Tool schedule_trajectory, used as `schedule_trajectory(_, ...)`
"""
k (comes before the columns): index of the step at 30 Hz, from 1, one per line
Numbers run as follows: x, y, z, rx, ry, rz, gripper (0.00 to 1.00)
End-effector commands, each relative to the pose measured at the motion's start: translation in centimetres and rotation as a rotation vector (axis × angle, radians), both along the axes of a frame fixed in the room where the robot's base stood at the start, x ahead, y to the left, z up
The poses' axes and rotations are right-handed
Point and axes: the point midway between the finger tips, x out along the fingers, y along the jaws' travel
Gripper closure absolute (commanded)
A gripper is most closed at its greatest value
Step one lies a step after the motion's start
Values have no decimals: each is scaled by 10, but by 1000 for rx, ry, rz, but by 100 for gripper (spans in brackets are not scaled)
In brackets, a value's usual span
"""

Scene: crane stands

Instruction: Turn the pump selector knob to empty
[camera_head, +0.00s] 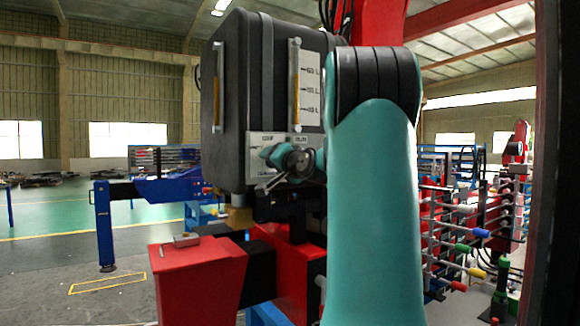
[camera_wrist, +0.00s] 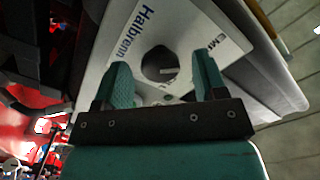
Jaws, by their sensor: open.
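The pump selector knob (camera_wrist: 160,65) is a round dark knob with a pale pointer line. It sits on a light label plate (camera_wrist: 135,40) with the words "Halbrenn" and a partly hidden "EM". The pointer lies roughly level in the wrist view, toward the right finger. My gripper (camera_wrist: 162,64) is open, with one teal finger on each side of the knob in the picture. A gap shows between knob and fingers.
A large dark tank (camera_head: 250,90) with level gauges rises above the plate. A red box-shaped beam (camera_head: 200,270) stands below left, with a small metal piece (camera_head: 187,240) on top. A blue stand (camera_head: 103,225) is farther left. A rack with coloured handles (camera_head: 470,230) is at right.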

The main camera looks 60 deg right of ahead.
Motion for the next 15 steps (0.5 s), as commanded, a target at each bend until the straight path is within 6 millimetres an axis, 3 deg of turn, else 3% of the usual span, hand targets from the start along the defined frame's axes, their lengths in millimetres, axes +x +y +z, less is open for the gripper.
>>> schedule_trajectory(15,-108,57,-4,-3,1,-11,35)
